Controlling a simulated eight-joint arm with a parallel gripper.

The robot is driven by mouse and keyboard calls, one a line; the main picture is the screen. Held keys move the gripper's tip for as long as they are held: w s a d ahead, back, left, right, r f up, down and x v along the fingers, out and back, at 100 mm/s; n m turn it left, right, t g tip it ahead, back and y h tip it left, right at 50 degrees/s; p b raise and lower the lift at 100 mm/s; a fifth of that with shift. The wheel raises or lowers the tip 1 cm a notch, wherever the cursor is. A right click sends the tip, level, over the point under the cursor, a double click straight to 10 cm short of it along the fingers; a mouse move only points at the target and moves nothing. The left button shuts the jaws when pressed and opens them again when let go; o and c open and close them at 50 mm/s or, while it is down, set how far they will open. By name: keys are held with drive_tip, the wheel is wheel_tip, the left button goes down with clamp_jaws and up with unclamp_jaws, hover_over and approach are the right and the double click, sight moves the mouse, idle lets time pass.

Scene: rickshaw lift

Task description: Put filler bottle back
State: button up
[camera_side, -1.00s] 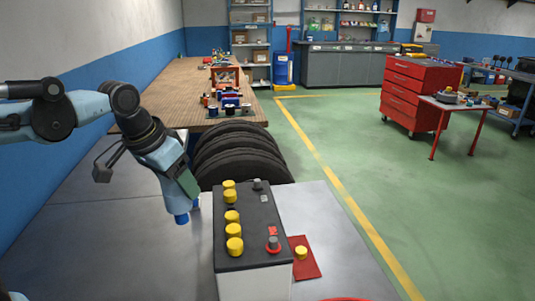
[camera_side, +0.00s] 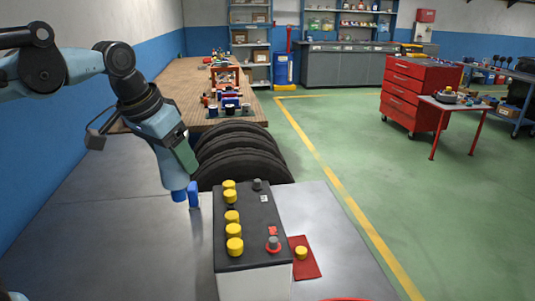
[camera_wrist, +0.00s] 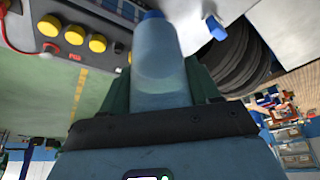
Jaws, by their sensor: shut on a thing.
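My gripper (camera_side: 180,156) is shut on the filler bottle (camera_wrist: 160,62), a pale blue translucent bottle with a blue tip. Its green fingers (camera_wrist: 160,92) clasp the bottle from both sides. In the side view the bottle (camera_side: 173,172) is tilted, blue tip down, in the air left of the battery (camera_side: 258,222). A small blue object (camera_side: 193,193) shows just right of the bottle's tip, low over the bench; it also shows in the wrist view (camera_wrist: 218,30). The bottle's lower part seems to stand clear of the battery.
The battery has a black top with several yellow caps (camera_side: 235,246) and a red-ringed terminal. A loose yellow cap (camera_side: 301,252) lies on a red mat (camera_side: 308,266) at right. Black tires (camera_side: 240,160) stand behind. The metal bench (camera_side: 110,235) is clear at left.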

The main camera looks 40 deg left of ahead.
drive_tip(key=w+a+n, duration=0.1)
drive_tip(key=w+n, duration=0.1)
drive_tip(key=w, duration=2.2)
wheel_tip(320, 180, down, 16)
drive_tip(key=shift+w+y, duration=0.35)
drive_tip(key=shift+y, duration=0.05)
drive_tip(key=shift+a+f, duration=0.1)
drive_tip(key=shift+f, duration=0.5)
drive_tip(key=o, duration=1.2)
drive_tip(key=shift+c, duration=0.2)
drive_tip(key=shift+r, duration=0.1)
